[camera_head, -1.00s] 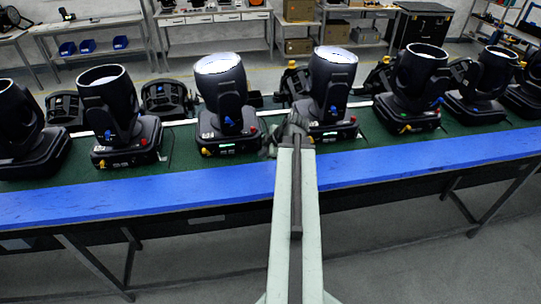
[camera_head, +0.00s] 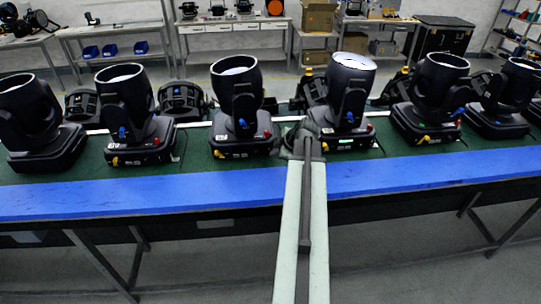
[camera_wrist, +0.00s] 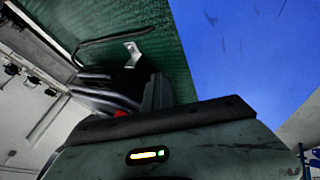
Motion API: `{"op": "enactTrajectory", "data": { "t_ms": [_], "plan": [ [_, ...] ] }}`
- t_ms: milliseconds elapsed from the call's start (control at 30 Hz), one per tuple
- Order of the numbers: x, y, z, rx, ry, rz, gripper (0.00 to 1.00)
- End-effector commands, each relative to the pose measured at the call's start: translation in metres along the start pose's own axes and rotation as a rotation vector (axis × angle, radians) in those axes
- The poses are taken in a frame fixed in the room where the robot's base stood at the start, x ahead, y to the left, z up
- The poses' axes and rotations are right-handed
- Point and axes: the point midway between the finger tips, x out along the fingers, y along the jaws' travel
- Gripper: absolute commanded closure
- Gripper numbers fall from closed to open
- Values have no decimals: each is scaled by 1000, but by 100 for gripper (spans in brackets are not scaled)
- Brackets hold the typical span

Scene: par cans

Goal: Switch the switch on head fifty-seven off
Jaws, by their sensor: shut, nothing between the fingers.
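Several black moving-head lamps stand in a row on the bench, and their numbers are too small to read, so I cannot tell which is head fifty-seven. The middle-left head (camera_head: 238,95) has a dull lens and no green display lit. The head to its right (camera_head: 350,90) has a bright lens and a lit green display (camera_head: 345,148). A small red part (camera_head: 268,133) shows on the middle-left head's base. My gripper (camera_head: 303,138) is shut and empty, between these two bases. In the wrist view a red spot (camera_wrist: 120,112) shows close by, partly hidden.
The bench has a green mat (camera_head: 200,165) and a blue front strip (camera_head: 130,198). More heads stand on both sides, with other lamps behind. Side tables, blue bins (camera_head: 140,47) and a black case (camera_head: 440,38) are at the back.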

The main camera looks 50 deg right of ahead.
Motion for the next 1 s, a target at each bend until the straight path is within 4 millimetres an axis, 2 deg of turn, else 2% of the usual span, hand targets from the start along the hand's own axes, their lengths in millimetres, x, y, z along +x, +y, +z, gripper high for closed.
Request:
{"op": "enactTrajectory", "data": {
  "t_ms": [233,600,1000],
  "plan": [
    [0,0,-2,-2,2,-2,100],
    [-14,10,-4,5,-1,4,100],
    [-15,9,-4,5,-1,7,100]
  ]
}}
